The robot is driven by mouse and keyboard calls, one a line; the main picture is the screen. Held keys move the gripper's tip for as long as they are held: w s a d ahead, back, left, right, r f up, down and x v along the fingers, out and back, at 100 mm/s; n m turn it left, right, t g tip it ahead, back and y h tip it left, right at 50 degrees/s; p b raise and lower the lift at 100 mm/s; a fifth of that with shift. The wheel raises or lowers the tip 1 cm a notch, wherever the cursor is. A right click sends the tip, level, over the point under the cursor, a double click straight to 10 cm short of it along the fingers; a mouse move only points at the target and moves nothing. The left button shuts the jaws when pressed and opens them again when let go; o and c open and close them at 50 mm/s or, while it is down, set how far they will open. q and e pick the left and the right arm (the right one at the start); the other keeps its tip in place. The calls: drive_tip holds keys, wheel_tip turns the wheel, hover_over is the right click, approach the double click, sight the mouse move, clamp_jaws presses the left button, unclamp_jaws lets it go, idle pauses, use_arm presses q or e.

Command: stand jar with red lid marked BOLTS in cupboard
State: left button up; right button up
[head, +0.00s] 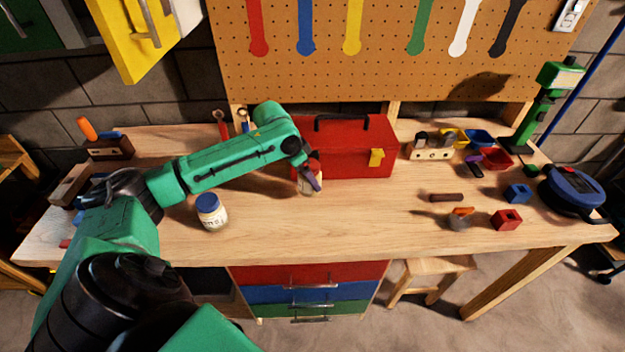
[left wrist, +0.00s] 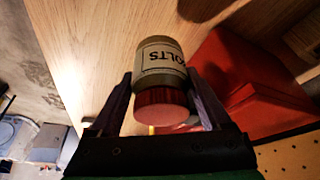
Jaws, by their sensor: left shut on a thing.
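The jar with the red lid (left wrist: 160,80) shows in the left wrist view, its label reading "OLTS" in the visible part. In the head view the jar (head: 305,185) is at the front left of the red toolbox, partly hidden by my gripper. My left gripper (head: 313,174) is shut on the jar, with one finger on each side; it also shows in the left wrist view (left wrist: 163,105). Whether the jar touches the bench is hard to tell. A yellow cupboard door (head: 128,38) stands at the upper left; the cupboard's inside is not visible. My right gripper is out of view.
A blue-lidded jar (head: 211,212) stands on the workbench (head: 330,235) below my left forearm. The red toolbox (head: 358,150) is right behind the gripper. A pegboard (head: 390,70) rises behind. Blocks and small bins lie at the right. The bench's front middle is clear.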

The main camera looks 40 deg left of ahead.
use_arm(q)
drive_tip(key=shift+w+d+r, duration=0.15)
drive_tip(key=shift+w+d, duration=0.3)
drive_tip(key=shift+w, duration=0.1)
drive_tip(key=shift+w+d+f, duration=0.1)
drive_tip(key=shift+f, duration=0.2)
wheel_tip(320, 180, down, 3)
drive_tip(key=shift+r+p, duration=0.1)
drive_tip(key=shift+p, duration=0.7)
drive_tip(key=shift+a+f, duration=0.2)
drive_tip(key=o, duration=1.4)
drive_tip(key=shift+d+f, duration=0.1)
drive_tip(key=shift+f, duration=0.05)
drive_tip(key=shift+o, duration=0.8)
